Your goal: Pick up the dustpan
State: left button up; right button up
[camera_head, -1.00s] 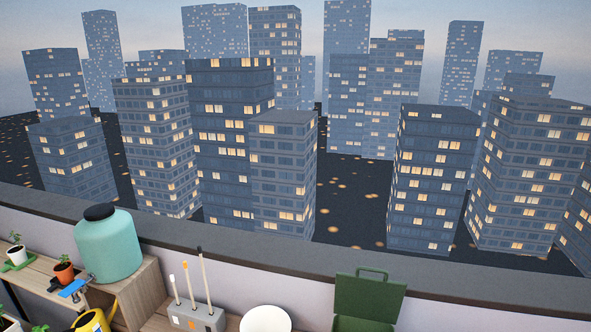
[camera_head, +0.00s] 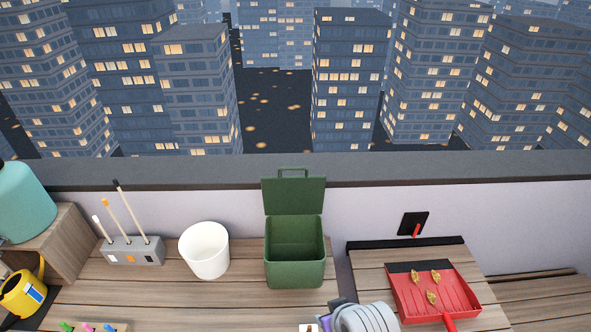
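The dustpan (camera_head: 458,292) is red with a dark strip along its far edge. It lies at the lower right on a raised wooden surface (camera_head: 372,262), its pan tilted slightly in the picture. A few yellow-brown leaves (camera_head: 432,297) lie in it. Its red handle points toward the bottom edge, where it is cut off.
A green lidded bin (camera_head: 295,270) stands open left of the dustpan. A white bucket (camera_head: 204,252), a grey tool holder (camera_head: 132,252) and a yellow watering can (camera_head: 24,294) are further left. A grey ribbed thing (camera_head: 366,318) is at the bottom. A low wall (camera_head: 220,172) runs behind.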

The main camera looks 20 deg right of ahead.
aim_at(456, 300)
jog(key=z, duration=2.1)
jog(key=i+l+u, duration=0.15)
jog(key=l, duration=0.45)
jog(key=k, duration=0.05)
